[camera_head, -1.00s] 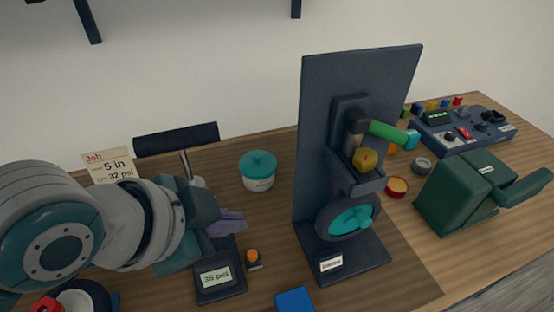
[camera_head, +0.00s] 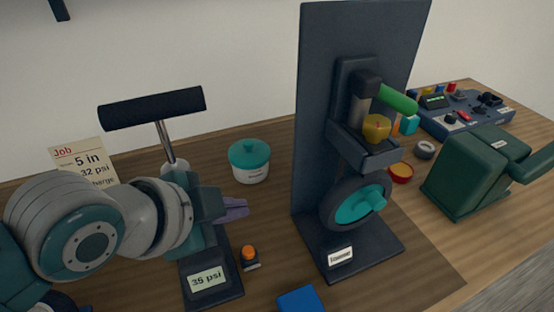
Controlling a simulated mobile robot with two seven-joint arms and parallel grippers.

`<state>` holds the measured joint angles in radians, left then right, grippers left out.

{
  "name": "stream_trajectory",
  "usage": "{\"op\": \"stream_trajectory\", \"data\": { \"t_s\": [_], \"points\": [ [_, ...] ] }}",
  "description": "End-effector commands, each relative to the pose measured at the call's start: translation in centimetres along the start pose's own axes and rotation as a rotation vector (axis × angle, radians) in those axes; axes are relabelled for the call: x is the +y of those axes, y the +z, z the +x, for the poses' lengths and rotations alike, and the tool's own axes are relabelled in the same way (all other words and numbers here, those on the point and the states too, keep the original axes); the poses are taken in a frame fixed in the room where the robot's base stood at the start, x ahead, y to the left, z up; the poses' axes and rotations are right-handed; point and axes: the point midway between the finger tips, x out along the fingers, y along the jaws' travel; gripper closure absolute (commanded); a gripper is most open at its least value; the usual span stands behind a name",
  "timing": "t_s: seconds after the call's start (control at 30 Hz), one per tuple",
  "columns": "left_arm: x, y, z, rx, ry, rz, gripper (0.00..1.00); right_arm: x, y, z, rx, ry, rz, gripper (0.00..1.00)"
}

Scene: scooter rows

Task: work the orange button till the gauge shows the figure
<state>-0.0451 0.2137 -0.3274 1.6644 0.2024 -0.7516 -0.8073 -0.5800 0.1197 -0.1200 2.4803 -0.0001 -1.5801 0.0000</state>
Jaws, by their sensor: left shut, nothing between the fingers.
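The orange button (camera_head: 249,253) stands on a small dark base on the table, right of the pump's foot. The gauge (camera_head: 207,280) on that foot is a pale display reading 35 psi. The pump has a black T-handle (camera_head: 152,108) on a metal rod, and its body is partly hidden by my left arm. The job card (camera_head: 80,165) shows 5 in and 32 psi; my arm covers its lower part. My left gripper (camera_head: 215,204) is shut and empty, above and left of the button and apart from it. My right gripper is out of view.
A mauve piece (camera_head: 235,209) lies just beyond my left gripper. A teal-lidded pot (camera_head: 249,162) stands behind. A dark stand (camera_head: 312,150) with a teal wheel (camera_head: 360,204) is to the right. A blue block (camera_head: 300,300) lies in front. A green machine (camera_head: 470,178) stands farther right.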

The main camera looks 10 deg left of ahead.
Motion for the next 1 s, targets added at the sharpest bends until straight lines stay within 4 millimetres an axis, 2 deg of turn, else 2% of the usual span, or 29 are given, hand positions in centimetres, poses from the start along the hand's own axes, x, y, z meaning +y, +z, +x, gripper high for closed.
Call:
{"op": "stream_trajectory", "data": {
  "t_s": [0.47,0.7,1.0],
  "points": [
    [3.3,3.2,4.4,0.001,0.000,-0.001,1.00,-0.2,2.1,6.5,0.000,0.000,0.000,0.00],
    [4.2,4.2,5.7,0.000,0.000,0.000,1.00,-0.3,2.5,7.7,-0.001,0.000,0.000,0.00],
    [4.2,4.2,5.8,0.000,0.000,0.000,1.00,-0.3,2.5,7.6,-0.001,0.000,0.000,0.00]
  ]
}}
